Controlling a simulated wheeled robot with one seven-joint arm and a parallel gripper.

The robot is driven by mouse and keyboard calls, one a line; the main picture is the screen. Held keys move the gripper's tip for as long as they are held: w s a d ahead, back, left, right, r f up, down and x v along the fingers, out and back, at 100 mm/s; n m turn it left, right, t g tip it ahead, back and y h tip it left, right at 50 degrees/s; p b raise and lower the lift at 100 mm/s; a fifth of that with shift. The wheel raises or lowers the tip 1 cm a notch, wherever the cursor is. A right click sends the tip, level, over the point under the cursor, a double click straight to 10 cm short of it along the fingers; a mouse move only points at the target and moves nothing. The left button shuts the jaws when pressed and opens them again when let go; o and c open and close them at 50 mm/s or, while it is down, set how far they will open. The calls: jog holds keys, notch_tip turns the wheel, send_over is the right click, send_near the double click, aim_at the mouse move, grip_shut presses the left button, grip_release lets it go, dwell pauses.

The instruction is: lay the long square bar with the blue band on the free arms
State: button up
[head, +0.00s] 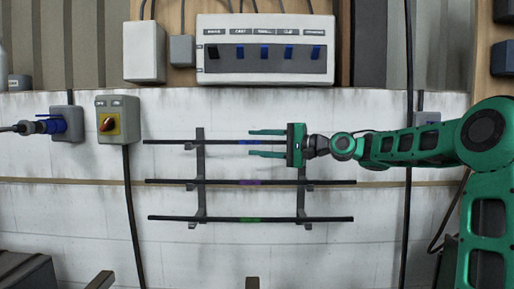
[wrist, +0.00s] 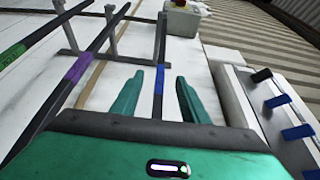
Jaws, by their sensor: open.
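The long dark square bar with the blue band (head: 170,142) lies level at the top arms of a dark wall rack (head: 200,162). Its right part is hidden behind my gripper. My gripper (head: 267,143) is open, its two green fingers pointing left in the head view, one above and one below the bar's line. In the wrist view, the blue band (wrist: 158,82) shows between the open fingers (wrist: 160,95), with a gap on both sides. I cannot tell how far the bar is from the fingers in depth.
A bar with a purple band (head: 220,183) lies on the middle arms and one with a green band (head: 220,219) on the lower arms. A rotary switch box (head: 118,119) is to the left, and a panel with blue switches (head: 265,50) is above. Cables hang on both sides.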

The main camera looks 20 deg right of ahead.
jog(key=s+a, duration=0.4)
jog(key=s, duration=0.8)
jog(key=shift+s, duration=0.2)
dwell(1.1)
dwell(0.3)
notch_tip(320, 180, down, 14)
jog(key=d+g+h, duration=0.2)
jog(key=d+h, duration=0.1)
jog(key=h, duration=0.3)
jog(key=s+d+f+n+g+h, duration=0.1)
jog(key=s+d+f+g+h, duration=0.1)
jog(key=s+d+f+h, duration=0.5)
jog(key=s+d+f+g, duration=0.2)
jog(key=s+d+f, duration=0.1)
jog(key=s, duration=0.6)
jog(key=s+d+f+g, duration=0.3)
jog(key=s+f, duration=0.3)
jog(key=s, duration=0.4)
jog(key=s+d+f+g, duration=0.2)
jog(key=s+f, duration=0.3)
jog(key=s, duration=0.4)
jog(key=shift+s+d+f+n+g+h, duration=0.15)
jog(key=shift+s+d+n+g+h, duration=0.2)
jog(key=shift+d, duration=0.45)
jog(key=shift+w, duration=0.1)
